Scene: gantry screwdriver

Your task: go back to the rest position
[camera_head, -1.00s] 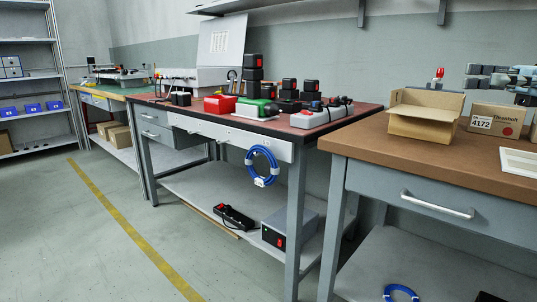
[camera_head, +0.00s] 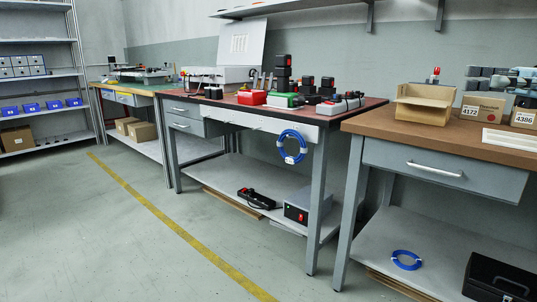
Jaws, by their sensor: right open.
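My left gripper is not in view.
An open cardboard box (camera_head: 423,108) stands on the brown bench beside a carton labelled 4172 (camera_head: 482,107). The red-topped bench (camera_head: 260,113) holds a red bin (camera_head: 252,97), a green case (camera_head: 283,100) and black tools. The floor (camera_head: 95,235) at front left is clear.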

